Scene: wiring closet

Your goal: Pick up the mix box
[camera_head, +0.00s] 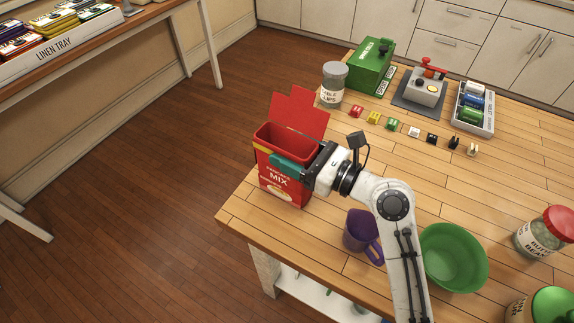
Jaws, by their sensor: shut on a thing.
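The mix box (284,182) is a red carton with "MIX" on its front and its top flaps open. It is at the left corner of the wooden table (335,262), and I cannot tell whether its base touches the tabletop. My gripper (290,165) reaches it from the right. Its teal fingers are shut on the box, one lying across the front face just below the rim. The other finger is mostly hidden by the box and the gripper body. The box looks upright.
A purple cup (361,235) and a green bowl (453,258) stand near my arm. Open floor lies left.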

